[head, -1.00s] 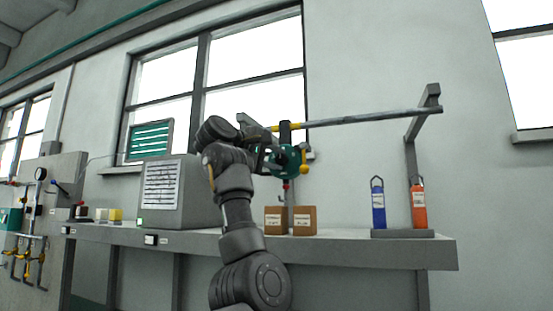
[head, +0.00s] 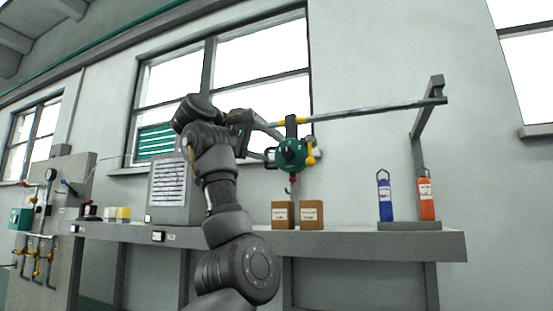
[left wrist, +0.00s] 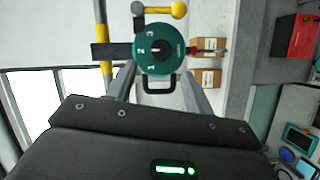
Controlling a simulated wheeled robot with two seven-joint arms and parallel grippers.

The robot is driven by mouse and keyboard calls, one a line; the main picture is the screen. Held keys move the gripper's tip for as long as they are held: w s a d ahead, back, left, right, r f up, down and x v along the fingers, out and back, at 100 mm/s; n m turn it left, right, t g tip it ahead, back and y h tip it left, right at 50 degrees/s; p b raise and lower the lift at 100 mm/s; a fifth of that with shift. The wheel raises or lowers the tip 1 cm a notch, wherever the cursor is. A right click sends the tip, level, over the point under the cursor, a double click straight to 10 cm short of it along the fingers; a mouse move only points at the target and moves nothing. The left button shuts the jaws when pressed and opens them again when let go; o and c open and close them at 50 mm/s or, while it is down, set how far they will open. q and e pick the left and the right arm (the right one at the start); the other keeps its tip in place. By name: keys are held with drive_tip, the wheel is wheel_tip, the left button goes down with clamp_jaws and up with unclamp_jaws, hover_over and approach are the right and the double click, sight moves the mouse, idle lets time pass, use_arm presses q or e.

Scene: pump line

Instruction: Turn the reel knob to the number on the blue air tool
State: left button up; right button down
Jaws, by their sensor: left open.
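The teal reel knob (head: 291,154) hangs on the overhead bar. In the left wrist view its round numbered face (left wrist: 160,58) shows several white numerals and a white mark near the middle. A yellow ball-ended lever (head: 310,150) is beside it. My left gripper (left wrist: 158,84) is open and empty, its fingers pointing at the knob, with a dark loop handle (left wrist: 158,88) between them. In the head view it is up and left of the knob. The blue air tool (head: 385,200) stands on the right of the bench; its label is too small to read. My right gripper is not in view.
An orange tool (head: 426,202) stands beside the blue one on a grey stand (head: 408,226). Two brown labelled boxes (head: 311,215) sit on the bench (head: 350,243) below the knob. A red hook (head: 292,180) hangs just above them. A grey cabinet (head: 160,210) is behind my left arm.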

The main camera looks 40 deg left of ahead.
use_arm(q)
drive_tip(key=shift+s+r+b, duration=0.15)
drive_tip(key=shift+s+b, duration=0.35)
drive_tip(key=shift+s, duration=1.3)
drive_tip(key=shift+a, duration=0.1)
